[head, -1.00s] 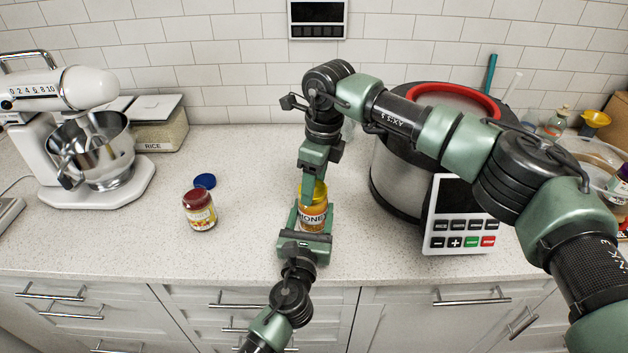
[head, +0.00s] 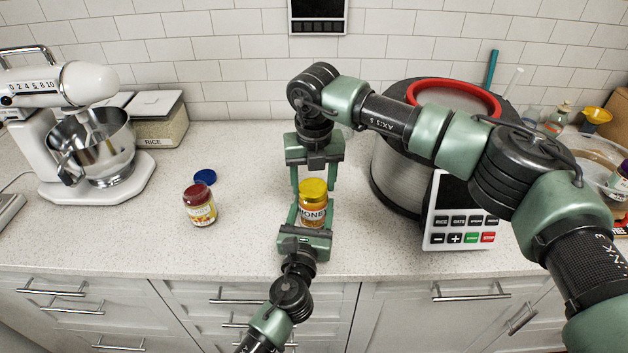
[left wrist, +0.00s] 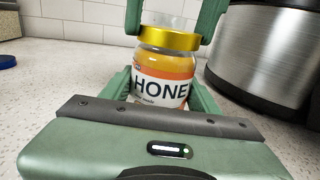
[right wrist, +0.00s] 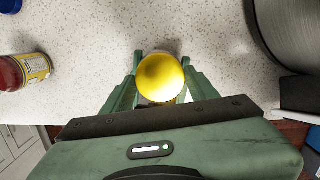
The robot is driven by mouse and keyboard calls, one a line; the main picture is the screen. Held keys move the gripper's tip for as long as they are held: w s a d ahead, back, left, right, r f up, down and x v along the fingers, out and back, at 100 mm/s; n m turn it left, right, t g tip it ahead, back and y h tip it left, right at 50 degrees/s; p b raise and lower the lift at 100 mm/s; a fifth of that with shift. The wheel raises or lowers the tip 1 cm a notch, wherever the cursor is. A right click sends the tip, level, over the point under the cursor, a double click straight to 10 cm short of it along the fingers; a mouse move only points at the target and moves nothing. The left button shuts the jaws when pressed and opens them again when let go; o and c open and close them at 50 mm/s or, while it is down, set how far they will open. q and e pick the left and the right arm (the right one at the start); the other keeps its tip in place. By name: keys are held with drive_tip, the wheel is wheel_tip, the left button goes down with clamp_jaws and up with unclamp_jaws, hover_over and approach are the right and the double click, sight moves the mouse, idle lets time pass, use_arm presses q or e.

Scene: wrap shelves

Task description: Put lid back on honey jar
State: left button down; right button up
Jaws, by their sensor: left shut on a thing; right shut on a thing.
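The honey jar (head: 313,215) stands upright on the counter, with its label facing the front. My left gripper (head: 312,209) reaches in from the front and is shut on the jar's sides; it also shows in the left wrist view (left wrist: 160,92). The yellow lid (head: 313,188) sits level at the jar's top, with no clear gap in the left wrist view (left wrist: 170,39). My right gripper (head: 313,182) comes from above and behind, shut on the lid with a finger on each side. The right wrist view shows the lid's round top (right wrist: 160,78). The jar's mouth is hidden.
A stand mixer (head: 85,130) and rice container (head: 160,125) are further left. A large cooker (head: 400,170) stands close on the right. The counter's front edge is near.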

drive_tip(key=m+h, duration=0.1)
drive_tip(key=m, duration=0.6)
drive_tip(key=shift+w+a+m, duration=0.1)
drive_tip(key=shift+a+m, duration=0.05)
drive_tip(key=shift+m, duration=0.25)
drive_tip(key=m, duration=0.5)
drive_tip(key=shift+g, duration=0.3)
drive_tip(key=m, duration=0.5)
drive_tip(key=shift+w+m+g+h, duration=0.1)
drive_tip(key=shift+m+g+h, duration=0.2)
drive_tip(key=m, duration=0.5)
drive_tip(key=shift+w+g, duration=0.1)
drive_tip(key=shift+g, duration=0.2)
drive_tip(key=m, duration=0.3)
drive_tip(key=o, duration=1.3)
